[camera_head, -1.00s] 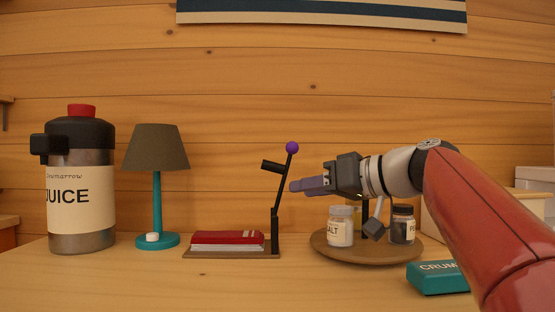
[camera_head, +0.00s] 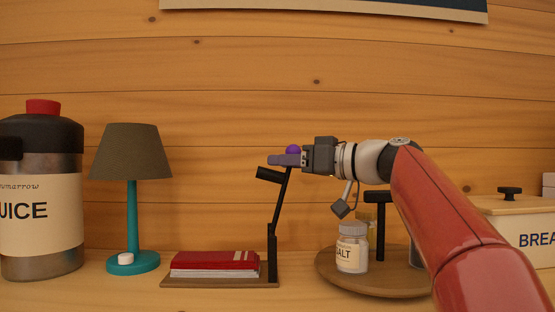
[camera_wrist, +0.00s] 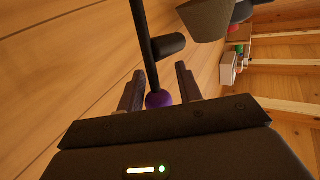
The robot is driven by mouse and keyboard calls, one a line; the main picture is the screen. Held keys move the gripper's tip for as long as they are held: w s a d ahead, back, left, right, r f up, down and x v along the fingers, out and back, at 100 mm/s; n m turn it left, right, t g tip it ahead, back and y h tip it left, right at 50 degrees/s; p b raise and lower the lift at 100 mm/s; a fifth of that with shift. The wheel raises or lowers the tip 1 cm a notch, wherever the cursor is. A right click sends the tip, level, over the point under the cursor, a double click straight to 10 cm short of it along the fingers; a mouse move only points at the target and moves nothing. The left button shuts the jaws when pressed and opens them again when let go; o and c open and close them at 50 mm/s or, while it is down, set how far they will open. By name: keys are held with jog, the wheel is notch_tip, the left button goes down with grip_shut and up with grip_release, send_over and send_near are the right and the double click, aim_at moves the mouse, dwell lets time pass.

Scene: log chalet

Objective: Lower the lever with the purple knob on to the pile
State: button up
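The black lever (camera_head: 281,205) stands raised on a dark post at the right end of a wooden base (camera_head: 220,282). Its purple knob (camera_head: 293,149) is at the top. A black cylinder (camera_head: 269,174) sticks out from the lever toward the left. The pile (camera_head: 215,260), with red on top and white below, lies on the base under it. My gripper (camera_head: 285,160) is at the knob's height. In the wrist view the purple knob (camera_wrist: 159,99) sits between the two open fingers (camera_wrist: 160,92), close to the palm, with the lever (camera_wrist: 146,50) running away from it.
A teal lamp (camera_head: 131,215) and a juice dispenser (camera_head: 40,220) stand left of the pile. A round wooden tray (camera_head: 335,272) with a salt jar (camera_head: 352,250) stands to the right, below my arm. A bread box (camera_head: 515,205) is at the far right.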

jog(key=shift+x, duration=1.2)
